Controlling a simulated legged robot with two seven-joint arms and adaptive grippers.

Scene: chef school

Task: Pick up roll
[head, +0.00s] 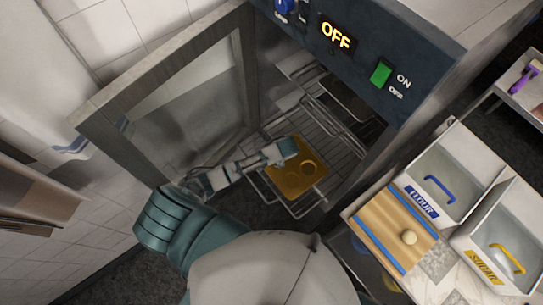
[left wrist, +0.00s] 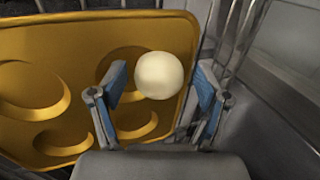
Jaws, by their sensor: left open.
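A pale round roll (left wrist: 159,75) shows in the left wrist view, between and just beyond the fingertips of my left gripper (left wrist: 158,92). The gripper is open, with a gap between the roll and at least the left finger. The roll overlaps the right edge of a golden tray with round hollows (left wrist: 60,95); I cannot tell whether it rests on it. In the head view my left gripper (head: 287,151) reaches into the oven over the golden tray (head: 297,182), and this roll is hidden there. My right gripper is not in view.
The oven door (head: 165,90) stands open at the left of my arm. The tray sits on a wire rack (head: 335,135).

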